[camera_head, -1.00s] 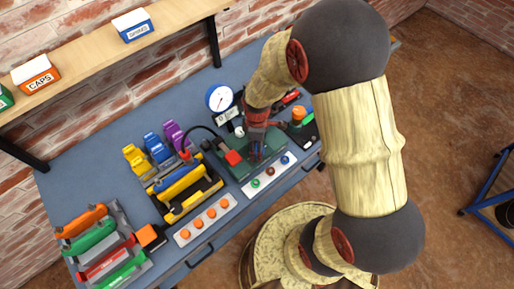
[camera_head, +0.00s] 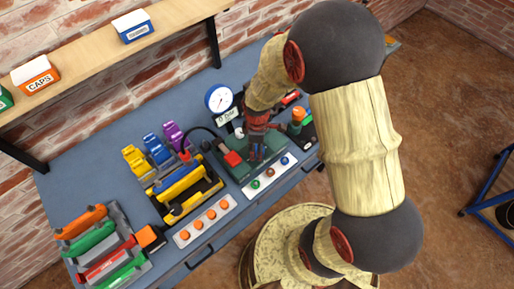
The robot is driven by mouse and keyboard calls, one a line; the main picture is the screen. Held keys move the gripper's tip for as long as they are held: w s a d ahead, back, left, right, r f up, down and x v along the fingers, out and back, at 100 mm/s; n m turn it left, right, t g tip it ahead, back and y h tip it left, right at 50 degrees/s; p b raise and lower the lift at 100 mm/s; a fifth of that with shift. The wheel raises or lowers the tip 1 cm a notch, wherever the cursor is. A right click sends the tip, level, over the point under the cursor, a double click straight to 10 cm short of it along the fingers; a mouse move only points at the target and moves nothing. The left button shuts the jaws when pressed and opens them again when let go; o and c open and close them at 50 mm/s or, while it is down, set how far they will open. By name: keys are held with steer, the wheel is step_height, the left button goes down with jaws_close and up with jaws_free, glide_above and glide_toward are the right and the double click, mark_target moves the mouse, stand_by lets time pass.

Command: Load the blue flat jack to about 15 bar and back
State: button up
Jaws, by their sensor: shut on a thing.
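My gripper (camera_head: 257,152) is low over the green pump unit (camera_head: 270,158) on the bench and is shut on a part of it. The wrist hides most of that part, so I cannot tell its exact shape.
Yellow, blue and purple pieces (camera_head: 157,148) stand behind the frame. Orange knobs line a pale strip (camera_head: 206,220) in front. A rack of coloured bars (camera_head: 100,245) is at left. An orange-topped device (camera_head: 299,115) stands right of the pump. A shelf (camera_head: 90,62) overhangs the back.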

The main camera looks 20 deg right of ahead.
steer(key=shift+c, duration=1.4)
steer(key=shift+m, duration=0.3)
steer(key=m+p, duration=0.1)
steer(key=m, duration=0.2)
steer(key=m+p, duration=0.1)
steer(key=m, duration=0.4)
steer(key=m+p, duration=0.1)
steer(key=m, duration=0.3)
steer(key=shift+m, duration=2.3)
steer(key=o, duration=1.2)
